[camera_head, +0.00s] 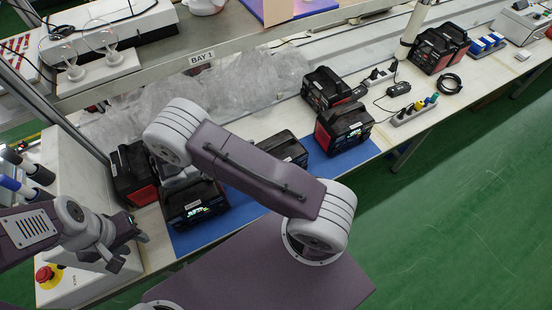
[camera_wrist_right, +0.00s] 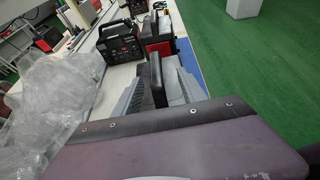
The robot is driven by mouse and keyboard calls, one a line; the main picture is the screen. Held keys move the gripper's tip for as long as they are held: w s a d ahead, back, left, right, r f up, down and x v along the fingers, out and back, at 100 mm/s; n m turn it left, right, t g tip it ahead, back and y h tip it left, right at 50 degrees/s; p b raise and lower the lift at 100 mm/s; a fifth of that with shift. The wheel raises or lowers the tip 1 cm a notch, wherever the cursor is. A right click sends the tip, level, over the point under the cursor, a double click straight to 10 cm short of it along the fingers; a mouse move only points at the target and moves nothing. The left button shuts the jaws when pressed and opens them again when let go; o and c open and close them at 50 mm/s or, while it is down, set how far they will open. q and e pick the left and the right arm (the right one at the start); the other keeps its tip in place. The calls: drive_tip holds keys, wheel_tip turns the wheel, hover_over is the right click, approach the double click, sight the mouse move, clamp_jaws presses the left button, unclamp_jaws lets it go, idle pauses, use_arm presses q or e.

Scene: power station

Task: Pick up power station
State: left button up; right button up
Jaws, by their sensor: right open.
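Several black and red power stations stand on the bench. The nearest (camera_head: 197,207), with a lit display, stands on the blue mat (camera_head: 232,214), with another (camera_head: 131,174) just left of it. Further right on the mat are one partly behind my arm (camera_head: 287,147) and one with a lit display (camera_head: 345,126). My right gripper is mostly hidden behind my right arm in the head view. In the right wrist view its grey fingers (camera_wrist_right: 160,90) are apart, with a black upright handle-like part between them; contact cannot be told. My left gripper (camera_head: 128,248) is open and empty at lower left.
Clear plastic wrap (camera_head: 235,90) lies along the back of the bench and at left in the wrist view. A shelf marked BAY 1 (camera_head: 201,57) overhangs it. A red stop button (camera_head: 47,275) sits near my left arm. Power strips (camera_head: 413,111) and cables lie right. Green floor is clear.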

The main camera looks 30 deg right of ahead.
sight(274, 144)
drive_tip(key=x, duration=0.1)
drive_tip(key=p+x, duration=0.1)
drive_tip(key=x, duration=0.1)
drive_tip(key=w+x, duration=0.1)
drive_tip(key=x, duration=0.1)
drive_tip(key=shift+d+f+p, duration=0.15)
drive_tip(key=shift+f+p, duration=0.15)
drive_tip(key=shift+p, duration=0.05)
drive_tip(key=shift+s+d+f, duration=0.1)
drive_tip(key=shift+s+d, duration=0.15)
drive_tip(key=shift+d, duration=0.25)
drive_tip(key=p+x, duration=0.2)
drive_tip(key=x, duration=0.1)
drive_tip(key=shift+w+d+f, duration=0.25)
drive_tip(key=shift+w+f, duration=0.05)
drive_tip(key=shift+w, duration=0.05)
drive_tip(key=shift+d+f, duration=0.2)
drive_tip(key=shift+d, duration=0.1)
drive_tip(key=shift+d+f, duration=0.1)
drive_tip(key=shift+d, duration=0.05)
clamp_jaws()
